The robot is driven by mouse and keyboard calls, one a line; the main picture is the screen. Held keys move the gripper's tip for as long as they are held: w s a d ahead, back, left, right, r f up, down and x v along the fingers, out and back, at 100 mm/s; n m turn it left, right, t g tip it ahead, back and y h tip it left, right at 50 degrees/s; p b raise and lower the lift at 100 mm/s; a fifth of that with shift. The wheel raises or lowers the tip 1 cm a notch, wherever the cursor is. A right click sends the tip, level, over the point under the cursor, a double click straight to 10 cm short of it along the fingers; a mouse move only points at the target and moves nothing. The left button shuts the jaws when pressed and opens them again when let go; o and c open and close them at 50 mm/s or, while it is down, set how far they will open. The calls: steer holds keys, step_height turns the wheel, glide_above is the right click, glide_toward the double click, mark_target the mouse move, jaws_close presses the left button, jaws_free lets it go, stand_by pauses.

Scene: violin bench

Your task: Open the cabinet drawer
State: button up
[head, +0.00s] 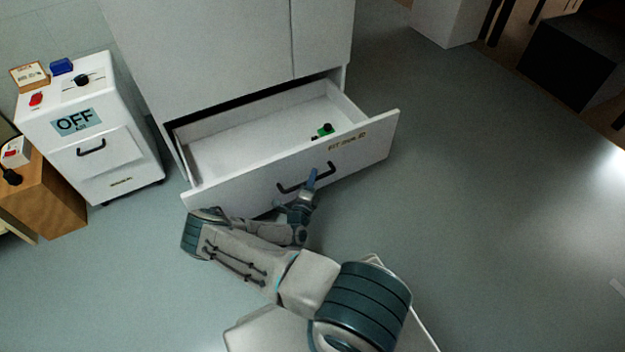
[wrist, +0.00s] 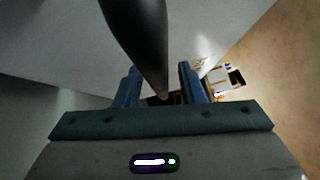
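The white cabinet drawer (head: 240,192) stands pulled well out of the cabinet (head: 215,50) in the head view, and its inside shows. Its black bar handle (head: 288,189) is on the front panel. My gripper (head: 311,177) is at the right part of this handle. In the wrist view the dark handle (wrist: 140,35) runs from the top down between the two blue fingers of my gripper (wrist: 160,85). The fingers are apart, with a gap between the handle and the right finger. The exact contact with the handle is hard to tell.
A small green and black object (head: 324,131) lies in the drawer. A white unit marked OFF (head: 125,160) stands left of the cabinet, beside a wooden box (head: 52,205). Floor to the right is clear. A dark box (head: 570,60) stands at the far right.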

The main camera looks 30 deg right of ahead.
steer(key=p+v, duration=0.3)
steer(key=v, duration=1)
steer(key=shift+s+a, duration=0.2)
steer(key=shift+s, duration=0.15)
steer(key=shift+f, duration=0.1)
steer(key=s+a+r+m+g+y+p, duration=0.1)
steer(key=s+r+m+g+p, duration=0.1)
steer(key=r+m+g+p, duration=1.35)
steer(key=s+a+r+m+g+y, duration=0.15)
steer(key=r+m, duration=0.95)
steer(key=r, duration=1.4)
steer(key=s+a+r+m+t+y+p, duration=0.1)
steer(key=s+r+m+t+y+p, duration=0.1)
steer(key=r, duration=1.1)
steer(key=s+a+r+m+t+y+p, duration=0.2)
steer(key=s+r+m+y+p, duration=0.3)
steer(key=r, duration=0.8)
steer(key=s+a+r+m+t+y+p, duration=0.1)
steer(key=s+r+m+y+p, duration=0.3)
steer(key=r+m+p, duration=0.6)
step_height(320, 180, up, 3)
steer(key=shift+s+a+r+t, duration=0.2)
steer(key=shift+s+a+t, duration=0.35)
steer(key=shift+s, duration=0.7)
